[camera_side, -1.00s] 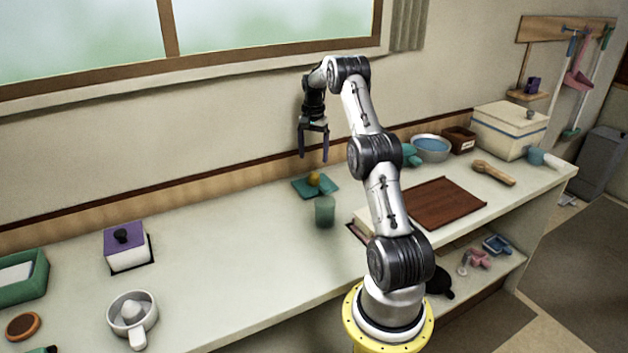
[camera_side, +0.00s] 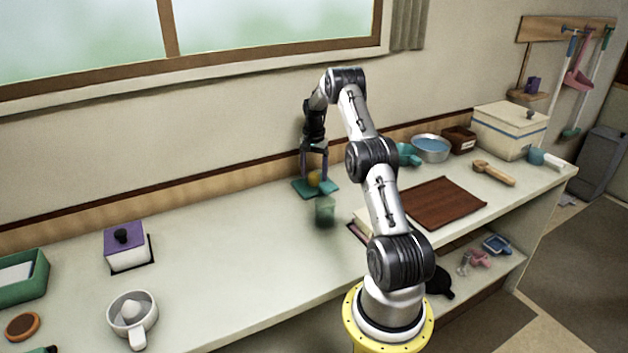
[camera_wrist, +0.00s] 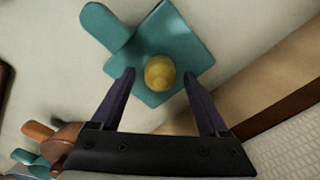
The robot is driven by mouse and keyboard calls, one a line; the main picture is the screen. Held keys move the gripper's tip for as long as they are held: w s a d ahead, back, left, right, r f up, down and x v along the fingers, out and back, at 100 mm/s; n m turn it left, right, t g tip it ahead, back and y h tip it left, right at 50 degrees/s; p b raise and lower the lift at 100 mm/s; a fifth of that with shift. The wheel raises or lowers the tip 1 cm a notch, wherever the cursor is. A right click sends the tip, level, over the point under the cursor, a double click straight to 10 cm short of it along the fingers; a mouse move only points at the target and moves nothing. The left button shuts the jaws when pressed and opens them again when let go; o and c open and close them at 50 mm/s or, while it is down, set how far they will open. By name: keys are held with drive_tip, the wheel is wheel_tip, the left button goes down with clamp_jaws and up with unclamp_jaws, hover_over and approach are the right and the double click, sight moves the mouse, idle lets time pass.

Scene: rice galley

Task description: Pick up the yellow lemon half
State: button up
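The yellow lemon half (camera_side: 314,178) sits on a teal board (camera_side: 301,190) near the back wall. In the wrist view the lemon half (camera_wrist: 160,72) rests on the teal board (camera_wrist: 182,42), which has a rounded tab at its upper left. My gripper (camera_side: 314,176) is low over the board in the side view, its fingers on either side of the lemon half. In the wrist view my gripper (camera_wrist: 160,76) is open, with a gap between each purple finger and the lemon half. Whether the fingertips touch the board cannot be told.
A green translucent cup (camera_side: 325,210) stands just in front of the board. The wall with a wooden strip (camera_side: 240,186) is close behind.

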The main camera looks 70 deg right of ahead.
sight(314, 173)
clamp_jaws()
drive_tip(key=shift+r, duration=0.1)
idle(0.3)
drive_tip(key=shift+r, duration=0.45)
wheel_tip(314, 173, up, 2)
drive_tip(key=shift+r, duration=0.1)
drive_tip(key=s+a+r, duration=0.7)
drive_tip(key=a+r, duration=0.2)
drive_tip(key=a, duration=0.3)
drive_tip(key=shift+r, duration=0.4)
drive_tip(key=shift+s, duration=0.1)
